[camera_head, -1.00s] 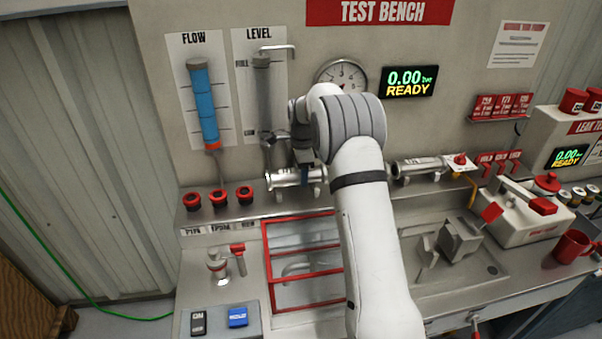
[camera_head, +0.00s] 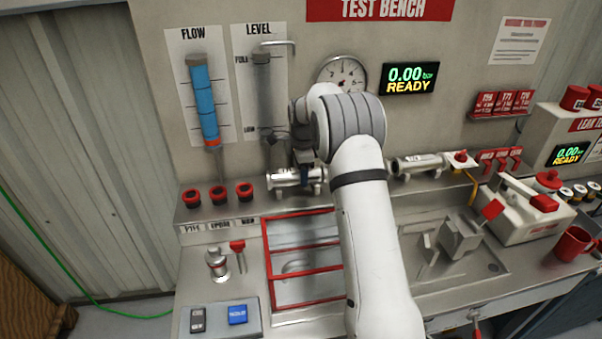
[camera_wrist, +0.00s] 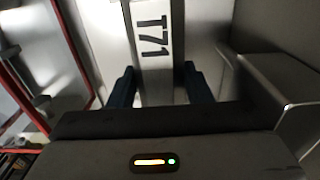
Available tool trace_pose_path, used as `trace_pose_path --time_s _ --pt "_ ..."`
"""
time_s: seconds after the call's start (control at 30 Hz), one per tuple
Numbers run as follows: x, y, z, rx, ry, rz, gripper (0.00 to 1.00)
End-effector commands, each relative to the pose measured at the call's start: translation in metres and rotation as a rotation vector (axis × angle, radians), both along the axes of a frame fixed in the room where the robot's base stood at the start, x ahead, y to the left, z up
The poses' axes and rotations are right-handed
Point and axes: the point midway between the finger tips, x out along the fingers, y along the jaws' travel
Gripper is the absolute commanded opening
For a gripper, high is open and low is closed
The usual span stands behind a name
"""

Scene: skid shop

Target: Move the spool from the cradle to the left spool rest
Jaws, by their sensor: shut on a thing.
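My gripper (camera_head: 305,178) is at the left end of the bench's back ledge, partly hidden behind my arm. It is shut on a pale metal spool (camera_head: 284,178), which lies level at the ledge. A second pale spool (camera_head: 416,163) lies on the ledge to the right of my arm. A grey angled block (camera_head: 459,238), possibly the cradle, stands in the right-hand tray.
A red-framed panel (camera_head: 266,262) lies in front of the held spool. Red rings (camera_head: 217,193), a red-handled valve (camera_head: 217,263) and a switch box (camera_head: 220,319) are to its left. The level tube (camera_head: 264,95) stands behind. A pump box (camera_head: 520,212) and red mug (camera_head: 573,244) are at right.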

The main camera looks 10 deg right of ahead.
Motion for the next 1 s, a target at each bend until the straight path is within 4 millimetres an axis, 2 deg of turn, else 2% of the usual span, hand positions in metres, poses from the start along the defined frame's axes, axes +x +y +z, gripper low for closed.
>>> trace_pose_path --time_s 0.87,0.9,1.0 --pt "0.0003 0.0003 -0.0068 0.000 -0.002 0.000 0.28" --pt "0.0003 0.0003 -0.0068 0.000 -0.002 0.000 0.47" --pt "0.0003 0.0003 -0.0069 0.000 -0.002 0.000 0.55"
